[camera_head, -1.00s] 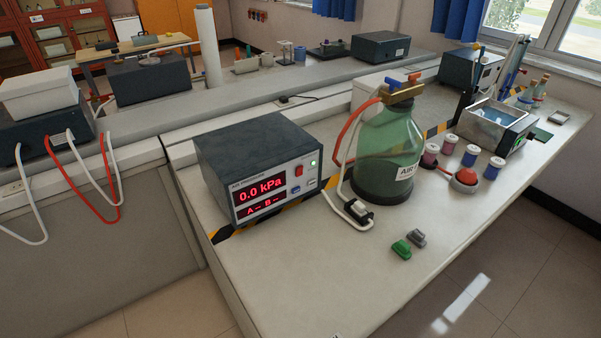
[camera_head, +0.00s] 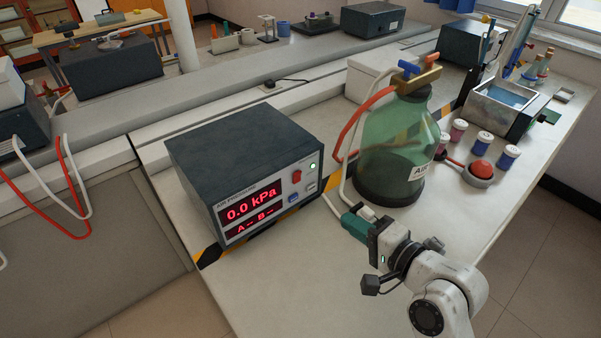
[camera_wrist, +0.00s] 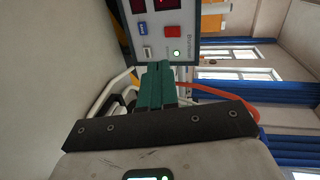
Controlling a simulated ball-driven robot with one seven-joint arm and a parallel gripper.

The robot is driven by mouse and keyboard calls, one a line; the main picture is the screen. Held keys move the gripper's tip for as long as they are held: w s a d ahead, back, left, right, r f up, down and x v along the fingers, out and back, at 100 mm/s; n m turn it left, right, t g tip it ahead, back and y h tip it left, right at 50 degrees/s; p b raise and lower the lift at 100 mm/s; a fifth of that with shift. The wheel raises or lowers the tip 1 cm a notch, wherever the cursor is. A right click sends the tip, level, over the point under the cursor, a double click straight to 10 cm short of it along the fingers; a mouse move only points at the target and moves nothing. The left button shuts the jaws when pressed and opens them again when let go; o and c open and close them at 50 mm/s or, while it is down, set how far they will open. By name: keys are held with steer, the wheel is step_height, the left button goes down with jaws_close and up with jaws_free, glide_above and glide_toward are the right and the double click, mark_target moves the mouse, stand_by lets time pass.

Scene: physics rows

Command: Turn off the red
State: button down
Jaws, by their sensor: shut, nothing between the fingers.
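The air pressure meter (camera_head: 243,150) stands on the bench with its front panel lit, showing 0.0 kPa. A red rocker switch (camera_head: 297,177) is on its front panel near a lit green lamp (camera_head: 313,166). The wrist view shows the red switch (camera_wrist: 173,31) and green lamp (camera_wrist: 177,54) just beyond my fingertips. A green glass bottle (camera_head: 391,150) beside the meter has a brass top with a blue tap (camera_head: 408,68) and an orange-red tap (camera_head: 432,58). My gripper (camera_head: 350,215), with teal fingers, is shut and empty, in front of the meter and apart from the switch.
White and red hoses (camera_head: 350,130) run near the bottle, and the white one passes close to my gripper. A red-topped round item (camera_head: 480,172) and several small jars (camera_head: 510,156) stand to the right. The bench front left of my arm is clear.

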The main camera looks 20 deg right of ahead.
mark_target(298, 175)
steer(key=shift+w+r+m, duration=0.3)
steer(key=shift+w+r, duration=0.15)
steer(key=shift+w, duration=0.05)
steer(key=x, duration=0.4)
steer(key=r+p+x, duration=0.1)
steer(key=x, duration=0.4)
steer(key=p+x, duration=0.1)
steer(key=x, duration=0.3)
steer(key=shift+w+a+r, duration=0.1)
steer(key=shift+w+r, duration=0.15)
steer(key=shift+w, duration=0.3)
steer(key=p, duration=0.1)
steer(key=r+p, duration=0.1)
steer(key=shift+w+a+p, duration=0.1)
steer(key=shift+w+p, duration=0.15)
steer(key=shift+p, duration=0.05)
steer(key=shift+f+b, duration=0.4)
steer(key=shift+b, duration=0.05)
steer(key=shift+s, duration=0.1)
